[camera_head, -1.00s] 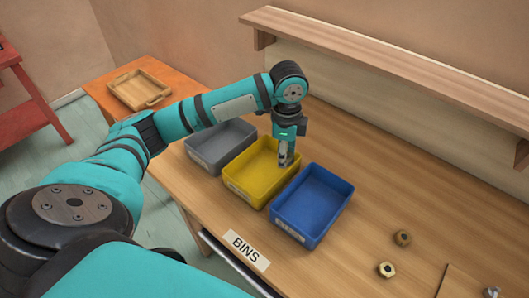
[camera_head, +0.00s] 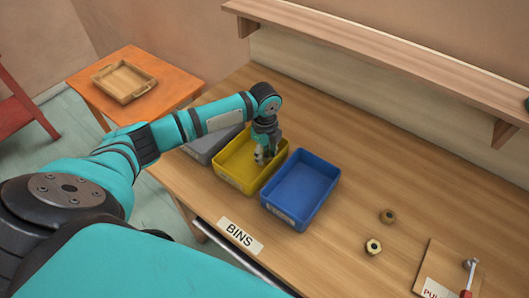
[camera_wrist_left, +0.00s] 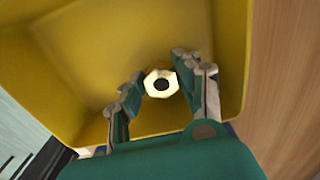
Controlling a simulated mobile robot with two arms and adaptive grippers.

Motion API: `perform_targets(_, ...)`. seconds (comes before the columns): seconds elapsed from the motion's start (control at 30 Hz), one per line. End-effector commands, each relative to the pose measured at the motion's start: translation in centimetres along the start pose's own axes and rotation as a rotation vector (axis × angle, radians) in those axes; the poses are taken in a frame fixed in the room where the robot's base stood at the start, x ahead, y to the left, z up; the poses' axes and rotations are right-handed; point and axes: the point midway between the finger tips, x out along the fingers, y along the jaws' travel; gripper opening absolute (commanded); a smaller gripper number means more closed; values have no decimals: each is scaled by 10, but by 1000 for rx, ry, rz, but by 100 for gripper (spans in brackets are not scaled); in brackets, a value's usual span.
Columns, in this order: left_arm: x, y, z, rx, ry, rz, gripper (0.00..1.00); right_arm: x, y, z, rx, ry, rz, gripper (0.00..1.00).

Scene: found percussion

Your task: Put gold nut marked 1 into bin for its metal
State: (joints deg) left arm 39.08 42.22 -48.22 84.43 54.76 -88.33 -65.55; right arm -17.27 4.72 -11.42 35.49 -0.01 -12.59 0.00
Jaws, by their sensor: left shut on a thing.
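My left gripper (camera_head: 262,157) reaches down over the yellow bin (camera_head: 226,178), its fingertips within the bin's outline. In the left wrist view my left gripper (camera_wrist_left: 158,86) is shut on a pale gold nut (camera_wrist_left: 149,79) with a dark hole, seen against the inside of the yellow bin (camera_wrist_left: 85,55). The mark on the nut cannot be read. Whether the nut touches the bin floor, I cannot tell. In the head view the fingers hide this nut. My right gripper is not in view.
A blue bin (camera_head: 301,190) stands right of the yellow one and a grey bin (camera_head: 203,151) left. A brownish nut (camera_head: 388,216) and a pale gold nut (camera_head: 373,247) lie on the table. A shelf (camera_head: 380,60) runs along the wall. A red-handled tool (camera_head: 467,280) is at lower right.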

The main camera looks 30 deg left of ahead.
Motion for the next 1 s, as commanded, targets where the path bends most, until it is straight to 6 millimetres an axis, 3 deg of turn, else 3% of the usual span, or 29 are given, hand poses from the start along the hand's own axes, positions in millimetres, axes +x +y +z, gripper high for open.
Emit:
perform_targets(0.47, 12, 0, 0, -1, -1, -2, 0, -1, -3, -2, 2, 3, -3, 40)
perform_targets(0.5, 13, 0, 0, -1, -1, -2, 36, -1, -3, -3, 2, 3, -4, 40)
perform_targets(0.67, 12, 0, 0, -1, -1, -1, 57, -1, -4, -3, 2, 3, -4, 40)
perform_targets(1.0, 7, 0, 1, -1, -1, -3, 57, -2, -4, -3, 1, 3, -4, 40)
